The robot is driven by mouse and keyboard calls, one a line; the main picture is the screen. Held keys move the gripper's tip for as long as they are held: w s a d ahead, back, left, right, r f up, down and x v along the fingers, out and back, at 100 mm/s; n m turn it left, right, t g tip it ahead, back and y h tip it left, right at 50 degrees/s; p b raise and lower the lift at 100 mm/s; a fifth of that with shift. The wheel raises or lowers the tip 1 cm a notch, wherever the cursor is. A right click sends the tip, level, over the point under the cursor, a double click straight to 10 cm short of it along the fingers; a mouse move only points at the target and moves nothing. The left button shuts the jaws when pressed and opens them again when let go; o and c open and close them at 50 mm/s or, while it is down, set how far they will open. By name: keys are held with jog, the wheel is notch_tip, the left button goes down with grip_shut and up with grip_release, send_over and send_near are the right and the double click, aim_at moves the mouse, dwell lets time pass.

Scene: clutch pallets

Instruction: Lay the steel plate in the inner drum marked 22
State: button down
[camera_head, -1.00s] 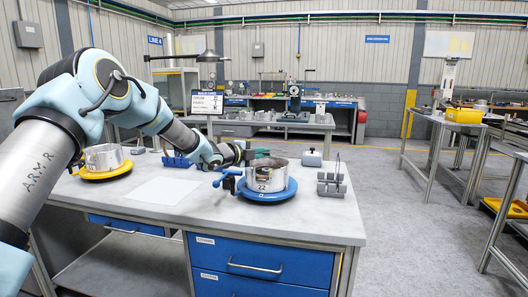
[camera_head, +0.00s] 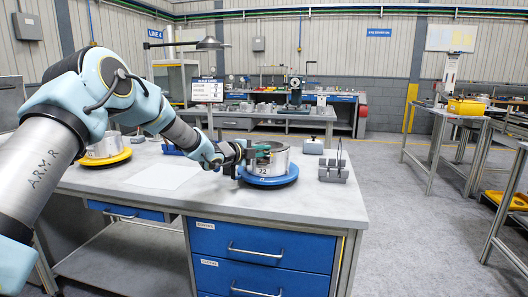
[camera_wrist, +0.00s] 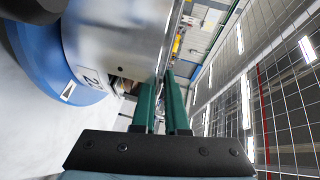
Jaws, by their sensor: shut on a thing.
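The silver drum marked 22 (camera_head: 277,160) stands upright in a round blue pallet (camera_head: 268,182) near the front right of the bench. In the wrist view the drum wall (camera_wrist: 112,35) and its blue pallet (camera_wrist: 40,65) fill the upper left. My gripper (camera_head: 264,152) is at the drum's rim, with its arm coming from the left. In the wrist view its green fingers (camera_wrist: 165,88) are close together and reach along the drum wall. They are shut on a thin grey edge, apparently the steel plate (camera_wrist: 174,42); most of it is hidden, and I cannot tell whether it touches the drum.
Another silver drum (camera_head: 104,146) in a yellow pallet (camera_head: 108,159) stands at the bench's left. A white sheet (camera_head: 163,176) lies between. A grey rack (camera_head: 333,171) and a small grey block (camera_head: 313,146) stand right of the blue pallet. The bench's front right is clear.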

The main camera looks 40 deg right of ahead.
jog(key=shift+a+f, duration=0.1)
jog(key=shift+f, duration=0.15)
jog(key=c, duration=0.9)
grip_release()
jog(key=shift+r, duration=0.1)
jog(key=shift+o, duration=0.2)
jog(key=shift+f+b, duration=0.7)
jog(key=shift+b, duration=0.05)
jog(key=s+a+r+p, duration=0.1)
jog(key=a+r+p, duration=0.1)
jog(key=a+r, duration=0.5)
notch_tip(320, 180, up, 3)
jog(key=shift+a+r, duration=0.15)
jog(key=shift+a, duration=0.1)
jog(key=shift+s, duration=0.1)
